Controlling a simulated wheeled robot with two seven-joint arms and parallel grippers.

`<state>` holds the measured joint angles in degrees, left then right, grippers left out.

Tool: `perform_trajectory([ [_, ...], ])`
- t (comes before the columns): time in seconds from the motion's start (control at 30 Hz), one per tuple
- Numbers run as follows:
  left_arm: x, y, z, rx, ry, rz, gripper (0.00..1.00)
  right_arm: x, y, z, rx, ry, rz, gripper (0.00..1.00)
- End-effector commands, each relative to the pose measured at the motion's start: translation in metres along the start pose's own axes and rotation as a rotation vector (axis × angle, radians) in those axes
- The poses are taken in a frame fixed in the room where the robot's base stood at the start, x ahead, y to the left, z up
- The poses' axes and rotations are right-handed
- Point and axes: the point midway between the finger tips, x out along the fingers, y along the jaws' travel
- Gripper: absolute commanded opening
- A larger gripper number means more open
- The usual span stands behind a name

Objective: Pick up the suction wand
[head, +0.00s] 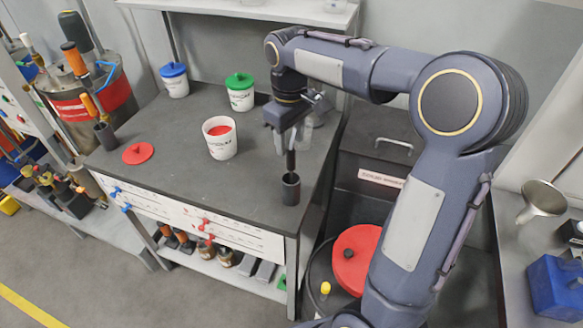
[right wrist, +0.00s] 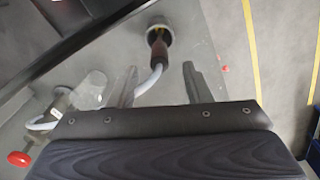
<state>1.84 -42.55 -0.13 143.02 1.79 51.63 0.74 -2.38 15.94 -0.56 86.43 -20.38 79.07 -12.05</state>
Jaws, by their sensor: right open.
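A suction wand (head: 291,160) with a dark handle stands upright in a dark cup-shaped holder (head: 291,190) near the right front corner of the grey workbench. In the right wrist view, the wand (right wrist: 158,48) shows a brown handle with a curved grey tube beside it, leading into the holder. My right gripper (head: 291,138) points down above the holder. It is open, with one finger on each side of the wand in the right wrist view (right wrist: 159,72); I cannot tell whether either finger touches it. My left gripper is not in view.
On the workbench (head: 185,135) stand an open white tub (head: 221,138), a red lid (head: 138,153) and two tubs with blue (head: 174,80) and green lids (head: 240,91). A clear vessel (right wrist: 90,90) is beside my gripper.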

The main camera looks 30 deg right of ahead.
Motion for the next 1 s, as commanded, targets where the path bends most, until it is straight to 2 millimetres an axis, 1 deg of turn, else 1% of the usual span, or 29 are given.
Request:
perform_trajectory([
  [0.03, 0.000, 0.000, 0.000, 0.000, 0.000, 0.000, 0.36, 0.007, 0.000, 0.001, 0.000, -0.004, -0.001, 0.45],
  [0.27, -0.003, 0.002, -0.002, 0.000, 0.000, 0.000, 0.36, 0.034, 0.001, 0.003, 0.001, -0.004, -0.002, 0.45],
  [0.4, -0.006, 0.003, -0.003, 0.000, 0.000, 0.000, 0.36, 0.056, 0.001, 0.004, 0.001, -0.004, -0.002, 0.45],
  [0.5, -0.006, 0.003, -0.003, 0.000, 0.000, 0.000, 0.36, 0.066, 0.001, 0.004, 0.001, -0.001, -0.001, 0.45],
  [0.6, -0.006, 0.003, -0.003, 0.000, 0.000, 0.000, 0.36, 0.070, 0.001, 0.003, 0.001, 0.000, -0.001, 0.45],
  [0.77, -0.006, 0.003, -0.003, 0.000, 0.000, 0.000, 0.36, 0.070, 0.001, 0.003, 0.001, 0.001, -0.001, 0.45],
  [0.87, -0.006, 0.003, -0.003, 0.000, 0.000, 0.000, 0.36, 0.070, 0.001, 0.003, 0.001, 0.001, -0.001, 0.34],
  [1.0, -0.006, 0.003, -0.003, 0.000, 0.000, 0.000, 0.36, 0.070, 0.001, 0.003, 0.001, 0.001, -0.001, 0.16],
])
